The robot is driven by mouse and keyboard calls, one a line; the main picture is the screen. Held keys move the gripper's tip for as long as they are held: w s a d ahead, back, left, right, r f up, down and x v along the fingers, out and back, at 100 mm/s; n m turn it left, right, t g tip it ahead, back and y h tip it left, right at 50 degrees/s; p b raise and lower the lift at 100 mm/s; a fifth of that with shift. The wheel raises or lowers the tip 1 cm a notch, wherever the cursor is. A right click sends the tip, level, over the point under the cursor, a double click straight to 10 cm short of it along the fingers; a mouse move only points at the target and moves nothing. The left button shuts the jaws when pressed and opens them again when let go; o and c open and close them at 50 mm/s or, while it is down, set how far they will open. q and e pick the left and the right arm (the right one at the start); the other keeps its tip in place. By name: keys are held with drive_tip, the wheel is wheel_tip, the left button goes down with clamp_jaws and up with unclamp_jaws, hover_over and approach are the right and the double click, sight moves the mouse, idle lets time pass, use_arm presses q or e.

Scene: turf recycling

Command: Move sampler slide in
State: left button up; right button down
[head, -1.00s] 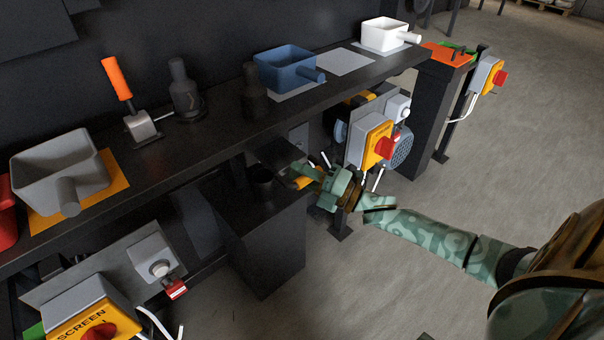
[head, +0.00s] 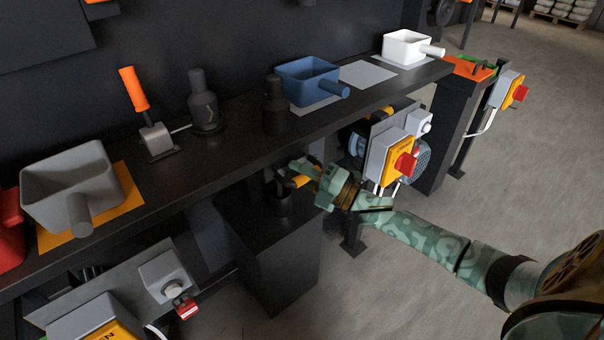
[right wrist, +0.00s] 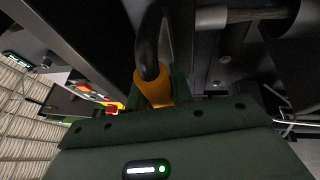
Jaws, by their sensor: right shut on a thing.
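My right gripper (head: 303,178) is just under the front edge of the bench. It is shut on the sampler slide's handle, whose orange part (right wrist: 154,88) sits between the fingers in the right wrist view. A black curved bar (right wrist: 150,42) runs up from this orange part. In the head view a small yellow-orange bit (head: 300,181) of the handle shows beside the fingers. The slide's body is dark and mostly hidden under the bench. A dark cup (head: 279,196) stands on the black pedestal (head: 270,245) below. My left gripper is out of view.
The bench (head: 180,185) carries a grey scoop (head: 70,185), a blue scoop (head: 305,80), a white scoop (head: 408,47), black bottle-like parts and an orange-handled lever (head: 133,90). A motor and a yellow switch box (head: 397,160) are right of the gripper. Open floor lies to the right.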

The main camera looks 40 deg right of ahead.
drive_tip(key=c, duration=1.2)
unclamp_jaws()
drive_tip(key=shift+r, duration=0.1)
drive_tip(key=shift+c, duration=0.2)
drive_tip(key=shift+s+d+f, duration=0.3)
drive_tip(key=shift+s+f, duration=0.05)
drive_tip(key=shift+s, duration=0.05)
use_arm(q)
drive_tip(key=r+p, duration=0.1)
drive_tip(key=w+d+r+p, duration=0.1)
drive_tip(key=p, duration=0.1)
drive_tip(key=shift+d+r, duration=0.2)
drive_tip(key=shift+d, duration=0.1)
use_arm(e)
drive_tip(key=v, duration=1.5)
drive_tip(key=shift+s+r, duration=0.15)
drive_tip(key=shift+s, duration=0.1)
drive_tip(key=shift+a, duration=0.1)
